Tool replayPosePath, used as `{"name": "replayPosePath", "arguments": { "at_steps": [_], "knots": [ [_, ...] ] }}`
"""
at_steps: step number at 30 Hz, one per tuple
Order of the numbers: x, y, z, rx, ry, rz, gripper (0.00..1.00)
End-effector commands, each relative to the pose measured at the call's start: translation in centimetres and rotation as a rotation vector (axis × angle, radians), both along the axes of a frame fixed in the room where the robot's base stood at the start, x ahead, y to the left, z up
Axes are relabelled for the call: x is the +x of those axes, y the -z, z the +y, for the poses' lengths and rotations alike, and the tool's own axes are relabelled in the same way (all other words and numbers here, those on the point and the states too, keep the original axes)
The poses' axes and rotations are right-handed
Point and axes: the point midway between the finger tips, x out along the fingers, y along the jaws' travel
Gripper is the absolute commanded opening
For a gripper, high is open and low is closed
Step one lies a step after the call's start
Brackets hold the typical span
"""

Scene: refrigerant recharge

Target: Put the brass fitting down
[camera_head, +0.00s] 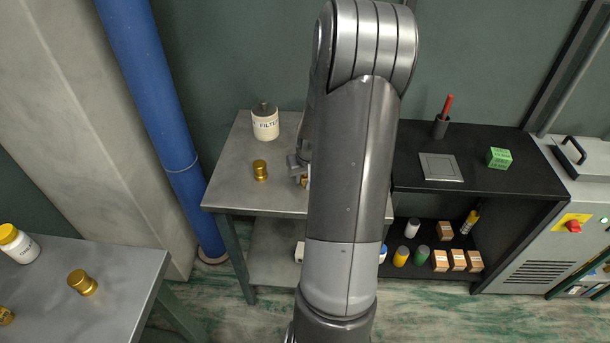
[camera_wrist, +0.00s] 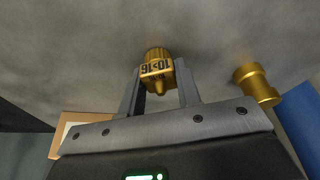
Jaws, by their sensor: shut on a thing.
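In the wrist view my gripper (camera_wrist: 160,88) is shut on a brass fitting (camera_wrist: 157,65), which sits between its two fingers. In the head view the gripper (camera_head: 300,172) is over the middle grey table (camera_head: 235,195), partly hidden behind my arm. A bit of the held fitting (camera_head: 306,182) shows there. I cannot tell whether it touches the tabletop. Another brass fitting (camera_head: 260,170) stands on this table, left of the gripper; it also shows in the wrist view (camera_wrist: 257,84).
A white filter canister (camera_head: 265,122) stands at the table's back. The table's front left is clear. A blue pipe (camera_head: 150,80) rises beside it. The left table (camera_head: 120,265) bears more brass fittings (camera_head: 82,282) and a yellow-lidded jar (camera_head: 18,243). A black shelf (camera_head: 500,185) stands right.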

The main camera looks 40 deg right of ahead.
Motion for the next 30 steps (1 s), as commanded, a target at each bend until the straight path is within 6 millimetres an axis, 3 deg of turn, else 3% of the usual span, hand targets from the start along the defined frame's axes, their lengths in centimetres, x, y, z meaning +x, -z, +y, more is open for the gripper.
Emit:
{"name": "replayPosePath", "arguments": {
  "at_steps": [3,4,11,22,30],
  "knots": [
    [0.0,0.3,0.0,0.000,0.000,0.000,0.05],
    [0.0,0.3,0.0,0.000,0.000,0.000,0.33],
    [0.0,0.2,0.0,0.000,0.000,0.000,0.52],
    [-0.1,-0.4,0.0,-0.001,0.000,0.000,0.52],
    [-1.2,-4.4,0.4,-0.004,0.002,-0.003,0.52]
  ]
}}
